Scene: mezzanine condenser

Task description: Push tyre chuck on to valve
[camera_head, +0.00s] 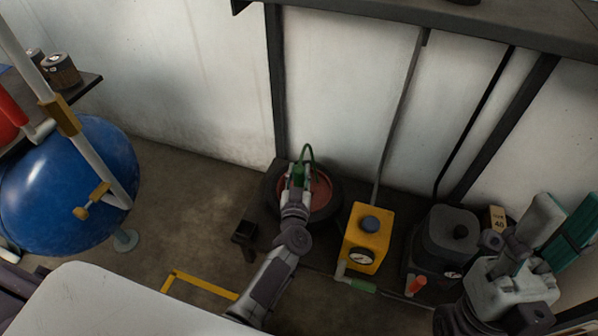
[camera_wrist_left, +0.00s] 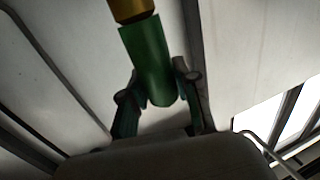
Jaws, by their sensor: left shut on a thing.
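The tyre chuck shows in the left wrist view as a green cylinder (camera_wrist_left: 147,60) with a brass-coloured end (camera_wrist_left: 130,8). My left gripper (camera_wrist_left: 158,88) is shut on the green part, one finger on each side.
A yellow unit with a gauge (camera_head: 368,232) and a dark grey unit (camera_head: 446,238) stand right of the tyre. A big blue tank (camera_head: 68,180) is at the left. A pale wall (camera_head: 190,70) rises behind. A white surface (camera_head: 90,305) fills the lower left.

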